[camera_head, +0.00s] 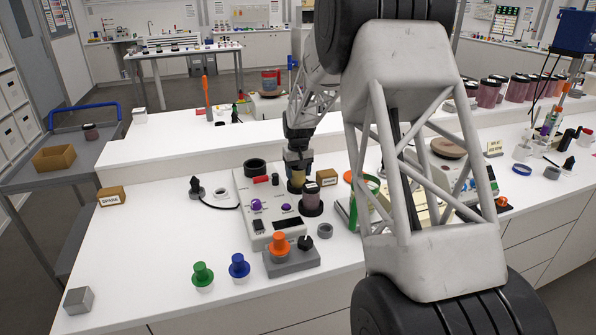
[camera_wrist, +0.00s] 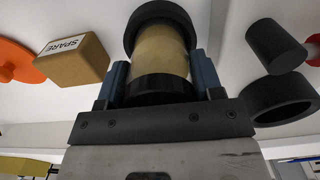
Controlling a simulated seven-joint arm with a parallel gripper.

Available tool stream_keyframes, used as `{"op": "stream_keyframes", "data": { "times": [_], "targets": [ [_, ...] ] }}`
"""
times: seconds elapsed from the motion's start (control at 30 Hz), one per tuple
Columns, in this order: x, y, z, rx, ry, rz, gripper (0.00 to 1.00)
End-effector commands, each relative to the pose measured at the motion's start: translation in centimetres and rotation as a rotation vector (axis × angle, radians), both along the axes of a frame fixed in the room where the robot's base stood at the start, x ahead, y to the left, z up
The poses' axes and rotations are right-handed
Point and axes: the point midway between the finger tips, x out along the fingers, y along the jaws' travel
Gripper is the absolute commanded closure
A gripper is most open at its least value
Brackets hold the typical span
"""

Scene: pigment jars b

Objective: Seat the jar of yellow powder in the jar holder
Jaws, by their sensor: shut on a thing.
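The jar of yellow powder (camera_head: 297,179) is between the fingers of my gripper (camera_head: 298,162), behind the grey device. In the wrist view the yellow jar (camera_wrist: 160,52) has a blue finger on each side, with black bands at both of its ends. My gripper (camera_wrist: 160,82) is shut on it. I cannot tell if its far end touches anything. A black open ring (camera_head: 255,167), possibly the jar holder, sits left of the jar and looks empty; it also shows in the wrist view (camera_wrist: 285,97).
The grey device (camera_head: 262,215) with purple knobs lies in front left. A SPARE box (camera_head: 328,177) stands close right of the jar. An orange knob on a grey block (camera_head: 280,247) and green (camera_head: 203,275) and blue knobs are nearer.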

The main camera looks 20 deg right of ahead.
Motion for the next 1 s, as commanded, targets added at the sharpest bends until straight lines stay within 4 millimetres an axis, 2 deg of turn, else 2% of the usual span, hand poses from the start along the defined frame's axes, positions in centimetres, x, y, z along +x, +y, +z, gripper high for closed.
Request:
{"op": "stream_keyframes", "data": {
  "times": [0.4, 0.43, 0.6, 1.0],
  "targets": [
    [0.0, 0.0, -0.72, 0.0, 0.0, 0.0, 0.78],
    [0.0, 0.0, -0.7, 0.0, 0.0, 0.0, 0.37],
    [-0.01, 0.0, -0.7, 0.0, 0.0, 0.0, 0.11],
    [0.0, 0.0, -0.4, 0.0, 0.0, 0.0, 0.1]
  ]
}}
